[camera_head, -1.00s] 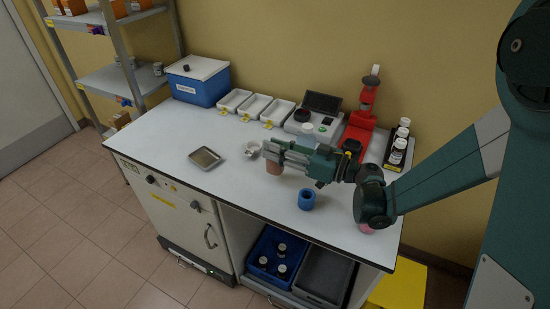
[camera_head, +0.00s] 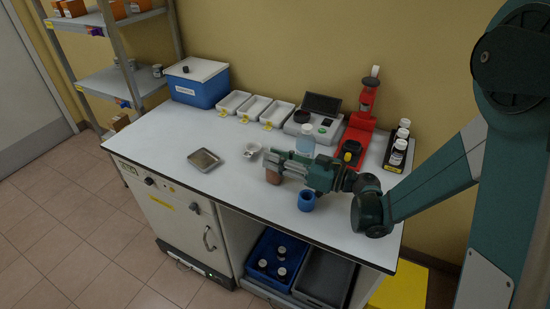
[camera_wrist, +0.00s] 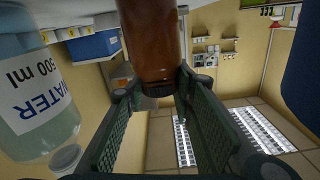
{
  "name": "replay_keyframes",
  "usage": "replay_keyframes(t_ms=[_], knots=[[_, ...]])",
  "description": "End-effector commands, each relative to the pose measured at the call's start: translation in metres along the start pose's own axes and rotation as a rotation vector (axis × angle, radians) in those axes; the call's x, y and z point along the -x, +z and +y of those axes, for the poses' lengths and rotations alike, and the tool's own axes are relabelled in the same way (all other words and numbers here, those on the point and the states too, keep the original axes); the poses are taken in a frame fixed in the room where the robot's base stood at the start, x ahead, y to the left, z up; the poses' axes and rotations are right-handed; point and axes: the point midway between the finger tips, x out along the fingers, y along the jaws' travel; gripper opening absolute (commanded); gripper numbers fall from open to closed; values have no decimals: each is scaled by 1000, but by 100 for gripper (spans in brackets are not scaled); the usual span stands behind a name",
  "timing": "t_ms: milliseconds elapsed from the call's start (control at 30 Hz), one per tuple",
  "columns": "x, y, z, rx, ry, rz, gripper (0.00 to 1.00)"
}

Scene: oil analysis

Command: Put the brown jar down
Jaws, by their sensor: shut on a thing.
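The brown jar (camera_head: 272,179) is in the grasp of my gripper (camera_head: 274,168), over the middle of the white bench (camera_head: 225,185) near its front edge. In the wrist view the jar (camera_wrist: 150,40), with a dark cap, sits between the two green finger pads of my gripper (camera_wrist: 163,88), and that picture looks upside down. The jar appears upright in the head view. I cannot tell whether its base touches the bench.
A blue round holder (camera_head: 306,201) stands close to the right of the jar. A water bottle (camera_wrist: 40,100) stands beside my gripper, behind it in the head view (camera_head: 305,141). A white cup (camera_head: 252,150) and a metal tray (camera_head: 204,160) lie left. The bench front left is clear.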

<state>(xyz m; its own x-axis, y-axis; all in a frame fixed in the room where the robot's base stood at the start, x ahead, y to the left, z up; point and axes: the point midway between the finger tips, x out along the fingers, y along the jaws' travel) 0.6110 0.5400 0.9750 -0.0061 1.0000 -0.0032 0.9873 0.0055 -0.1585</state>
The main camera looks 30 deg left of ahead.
Motion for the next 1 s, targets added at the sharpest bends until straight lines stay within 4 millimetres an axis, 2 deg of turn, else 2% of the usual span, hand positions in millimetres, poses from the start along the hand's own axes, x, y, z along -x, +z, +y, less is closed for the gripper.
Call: replay_keyframes(t_ms=[267,300,400,900,1000], knots=[[0,4,0,0,0,0,0],[0,3,0,0,0,0,31],[0,2,0,0,0,0,40],[0,-2,0,0,0,0,40],[7,-1,0,0,1,0,40]])
